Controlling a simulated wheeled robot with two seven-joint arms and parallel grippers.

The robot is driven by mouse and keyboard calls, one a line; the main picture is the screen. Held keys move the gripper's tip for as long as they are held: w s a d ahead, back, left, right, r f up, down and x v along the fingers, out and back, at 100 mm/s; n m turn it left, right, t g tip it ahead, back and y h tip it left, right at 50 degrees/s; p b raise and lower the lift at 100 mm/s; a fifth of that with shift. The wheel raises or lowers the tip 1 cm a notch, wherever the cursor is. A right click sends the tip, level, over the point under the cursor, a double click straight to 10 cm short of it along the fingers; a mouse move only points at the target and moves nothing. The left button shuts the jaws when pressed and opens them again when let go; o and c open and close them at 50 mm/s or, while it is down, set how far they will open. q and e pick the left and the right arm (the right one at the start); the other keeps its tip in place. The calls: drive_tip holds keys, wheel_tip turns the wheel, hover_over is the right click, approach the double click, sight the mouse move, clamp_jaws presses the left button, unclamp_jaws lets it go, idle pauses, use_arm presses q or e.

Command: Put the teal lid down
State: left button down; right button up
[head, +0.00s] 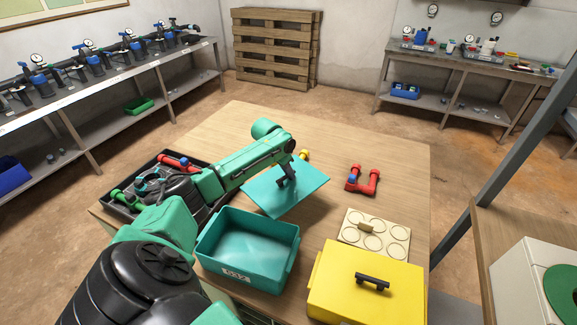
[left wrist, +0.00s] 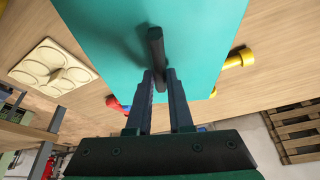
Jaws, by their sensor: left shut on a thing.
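The teal lid (head: 287,196) is a flat plate with a dark bar handle, and in the head view it is over the wooden table, behind the open teal bin (head: 248,250). My left gripper (head: 287,178) is shut on the lid's handle. In the left wrist view the handle (left wrist: 156,50) stands between the finger ends (left wrist: 160,76), and the lid (left wrist: 205,35) fills the top middle. The lid appears held above the table; the gap under it cannot be judged. The bin looks empty. My right gripper is not in view.
A yellow box (head: 365,290) with a dark handle stands front right. Behind it are a cream plate with round recesses (head: 350,238) and a red pipe piece (head: 362,186). A yellow fitting (head: 304,155) is partly behind the lid. A black tray (head: 120,200) holds parts at left. The far table (head: 240,120) is clear.

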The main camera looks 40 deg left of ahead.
sight(279, 180)
use_arm(q)
drive_tip(key=shift+f, duration=0.35)
drive_tip(key=c, duration=0.8)
unclamp_jaws()
drive_tip(key=shift+r, duration=0.1)
drive_tip(key=b+v, duration=0.1)
drive_tip(key=v, duration=1.1)
drive_tip(key=shift+r, duration=0.3)
